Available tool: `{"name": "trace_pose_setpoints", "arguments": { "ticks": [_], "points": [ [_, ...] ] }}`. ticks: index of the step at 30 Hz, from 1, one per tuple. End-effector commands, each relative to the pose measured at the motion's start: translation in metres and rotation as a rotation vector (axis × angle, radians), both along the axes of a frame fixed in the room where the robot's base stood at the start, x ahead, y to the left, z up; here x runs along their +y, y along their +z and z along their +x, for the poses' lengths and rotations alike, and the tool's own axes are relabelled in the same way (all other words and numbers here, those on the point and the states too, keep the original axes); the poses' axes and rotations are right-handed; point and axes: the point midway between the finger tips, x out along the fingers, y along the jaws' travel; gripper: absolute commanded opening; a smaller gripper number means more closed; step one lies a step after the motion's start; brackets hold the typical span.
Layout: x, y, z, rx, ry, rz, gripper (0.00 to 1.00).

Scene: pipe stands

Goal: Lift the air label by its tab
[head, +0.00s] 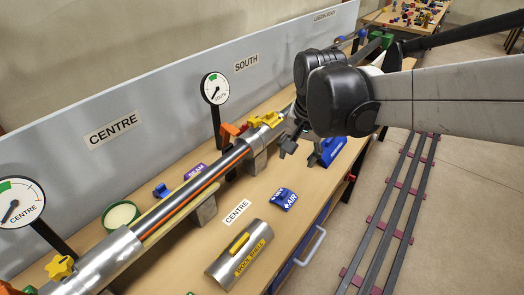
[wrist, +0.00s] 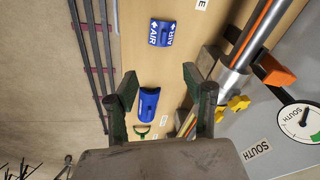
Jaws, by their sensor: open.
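The air label (head: 284,199) is a blue curved piece with white AIR lettering, lying on the bench right of the CENTRE card. In the wrist view the air label (wrist: 163,33) is at the top, ahead of the fingers, with AIR at both sides. Its tab is too small to make out clearly. My gripper (head: 300,150) is open and empty above the bench, farther back than the label and not touching it. In the wrist view my gripper's fingers (wrist: 163,95) stand apart on either side of the bench strip.
A blue piece (wrist: 148,103) lies between the fingers in the wrist view. A silver WOOL SHELL (head: 240,255) lies nearer. The pipe (head: 190,203) with an orange stripe runs along stands on the left. A purple label (head: 195,171) lies beyond it. Bare bench surrounds the air label.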

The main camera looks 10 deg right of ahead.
Motion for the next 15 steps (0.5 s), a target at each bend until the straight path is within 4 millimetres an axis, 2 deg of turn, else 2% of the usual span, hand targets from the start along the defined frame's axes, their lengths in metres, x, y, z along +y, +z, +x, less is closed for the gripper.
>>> {"name": "trace_pose_setpoints", "arguments": {
  "ticks": [3,9,15],
  "points": [
    [0.0,-0.022,0.022,0.062,-0.082,0.017,0.46],
    [-0.001,-0.055,0.049,0.157,-0.214,0.031,0.46],
    [-0.001,-0.075,0.063,0.211,-0.291,0.035,0.46]
  ]
}}
